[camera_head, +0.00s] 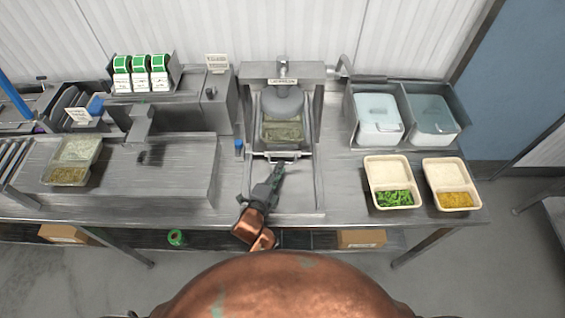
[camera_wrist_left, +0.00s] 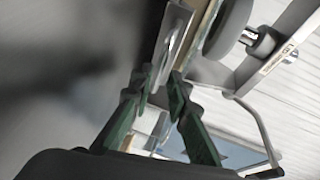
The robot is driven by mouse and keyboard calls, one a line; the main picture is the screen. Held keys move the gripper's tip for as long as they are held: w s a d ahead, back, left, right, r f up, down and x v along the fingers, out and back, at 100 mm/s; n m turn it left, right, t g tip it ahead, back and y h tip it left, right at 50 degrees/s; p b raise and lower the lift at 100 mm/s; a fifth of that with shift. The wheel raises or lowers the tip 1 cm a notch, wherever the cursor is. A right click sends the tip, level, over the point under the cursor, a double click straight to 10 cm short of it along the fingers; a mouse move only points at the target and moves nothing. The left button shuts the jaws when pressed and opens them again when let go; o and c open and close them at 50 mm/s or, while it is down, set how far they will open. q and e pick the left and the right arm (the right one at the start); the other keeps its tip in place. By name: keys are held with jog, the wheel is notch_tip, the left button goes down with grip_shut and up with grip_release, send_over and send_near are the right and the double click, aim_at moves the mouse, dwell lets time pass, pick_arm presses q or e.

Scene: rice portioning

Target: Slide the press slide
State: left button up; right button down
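The press (camera_head: 283,72) stands at the back centre of the counter in the head view, with a grey round plunger (camera_head: 283,103) over a clear tray (camera_head: 282,133). The press slide (camera_head: 293,154) is the metal carriage below that tray, with a thin bar handle at its front. My left gripper (camera_head: 279,166) points at this handle from the front. In the left wrist view, my left gripper (camera_wrist_left: 162,76) has its two green-black fingers apart, and the metal handle (camera_wrist_left: 172,42) lies at and beyond the fingertips. Firm contact is not clear. My right gripper is not in view.
A tray (camera_head: 75,150) of grain-like food stands left on a raised metal platform. A label dispenser (camera_head: 143,78) is behind it.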

pick_arm(q)
jog(key=x, duration=0.2)
jog(key=shift+w+d+f, duration=0.15)
jog(key=shift+w, duration=0.2)
jog(key=shift+w+d, duration=0.15)
jog(key=shift+w, duration=0.2)
jog(key=shift+w+f, duration=0.1)
grip_shut()
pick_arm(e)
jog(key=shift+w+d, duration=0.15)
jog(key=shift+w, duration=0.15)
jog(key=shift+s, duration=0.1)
